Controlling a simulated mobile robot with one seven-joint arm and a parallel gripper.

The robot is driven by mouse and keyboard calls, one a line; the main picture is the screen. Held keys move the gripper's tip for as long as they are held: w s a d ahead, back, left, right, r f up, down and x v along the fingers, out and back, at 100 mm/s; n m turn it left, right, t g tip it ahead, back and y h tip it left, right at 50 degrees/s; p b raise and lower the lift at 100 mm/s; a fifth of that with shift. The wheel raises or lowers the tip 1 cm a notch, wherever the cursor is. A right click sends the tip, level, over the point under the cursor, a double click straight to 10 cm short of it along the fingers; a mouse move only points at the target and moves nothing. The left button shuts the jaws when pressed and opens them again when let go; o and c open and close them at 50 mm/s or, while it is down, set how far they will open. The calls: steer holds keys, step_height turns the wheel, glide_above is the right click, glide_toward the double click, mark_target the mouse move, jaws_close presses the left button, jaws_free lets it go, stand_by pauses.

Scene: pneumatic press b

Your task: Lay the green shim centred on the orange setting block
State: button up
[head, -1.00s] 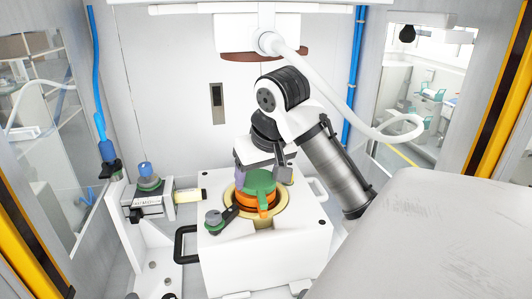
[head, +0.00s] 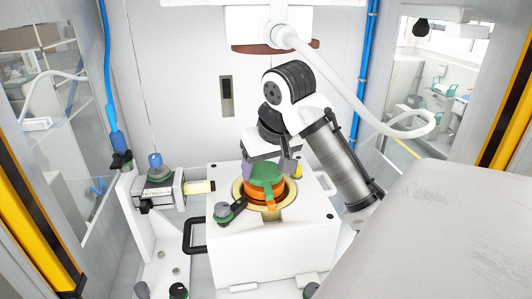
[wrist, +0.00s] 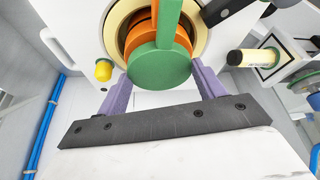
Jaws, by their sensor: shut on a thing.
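The green shim (head: 266,173) is a round disc with a narrow bar; it also shows in the wrist view (wrist: 160,66). The orange setting block (head: 260,190) sits inside a pale gold ring on the white press body. In the wrist view the orange block (wrist: 138,38) shows on both sides of the shim's bar, and the disc overlaps it, displaced toward my gripper. Contact between shim and block cannot be told. My gripper (wrist: 160,80) has its purple fingers shut on the shim's disc, one on either side. In the head view my gripper (head: 267,167) is over the ring.
A dark clamp arm with a grey-green knob (head: 223,211) reaches the ring from the left. A yellow knob (wrist: 103,70) stands near one finger. A cylinder with a pale rod (head: 198,187) points at the press from the left. A black handle (head: 193,235) sticks out at the side.

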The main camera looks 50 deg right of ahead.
steer(key=shift+f, duration=0.45)
steer(key=o, duration=1.1)
